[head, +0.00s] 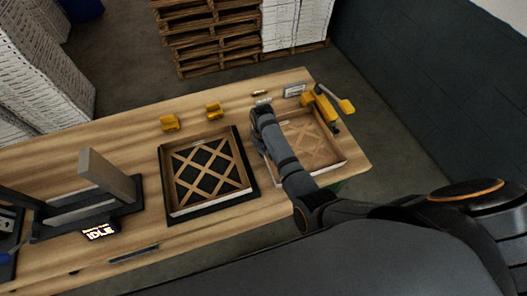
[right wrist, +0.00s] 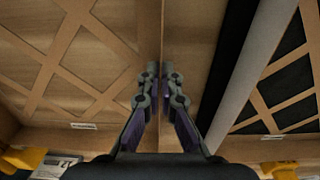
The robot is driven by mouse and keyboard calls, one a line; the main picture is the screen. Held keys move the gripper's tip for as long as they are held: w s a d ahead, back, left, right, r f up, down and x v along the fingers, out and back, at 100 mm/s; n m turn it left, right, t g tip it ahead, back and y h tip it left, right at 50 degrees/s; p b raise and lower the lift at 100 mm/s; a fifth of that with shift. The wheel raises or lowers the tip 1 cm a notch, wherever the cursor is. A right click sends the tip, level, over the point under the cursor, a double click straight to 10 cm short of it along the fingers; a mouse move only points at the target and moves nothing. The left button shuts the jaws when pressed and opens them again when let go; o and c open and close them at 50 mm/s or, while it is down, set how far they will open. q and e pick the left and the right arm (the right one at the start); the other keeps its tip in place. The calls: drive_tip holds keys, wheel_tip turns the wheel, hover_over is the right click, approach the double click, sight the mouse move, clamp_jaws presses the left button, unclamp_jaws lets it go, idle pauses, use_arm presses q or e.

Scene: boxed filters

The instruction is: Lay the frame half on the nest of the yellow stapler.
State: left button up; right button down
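A shallow wooden frame half (head: 334,161) with a crossed lattice lies at the right end of the table, with tan showing through its lattice. It also shows at left in the right wrist view (right wrist: 62,68). The yellow stapler (head: 324,104) stands at its far right corner. A second lattice frame half (head: 243,181) lies on a black plate (head: 254,187) to the left. My right gripper (right wrist: 161,85) has its fingers close together on either side of the first frame half's thin wall, apparently pinching it. My arm covers that wall in the head view. My left gripper is out of view.
Two small yellow blocks (head: 170,123) stand at the table's back. A small sign (head: 295,90) is near the stapler. A grey device with an IDLE display (head: 99,232) stands at left. Pallets (head: 205,35) are on the floor behind.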

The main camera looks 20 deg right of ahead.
drive_tip(key=shift+s+f, duration=0.1)
drive_tip(key=c, duration=1.8)
unclamp_jaws()
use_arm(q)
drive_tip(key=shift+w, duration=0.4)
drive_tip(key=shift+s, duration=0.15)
use_arm(e)
drive_tip(key=shift+r, duration=0.6)
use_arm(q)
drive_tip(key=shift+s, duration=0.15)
use_arm(e)
drive_tip(key=shift+r, duration=1.7)
drive_tip(key=o, duration=0.5)
drive_tip(key=shift+o, duration=0.2)
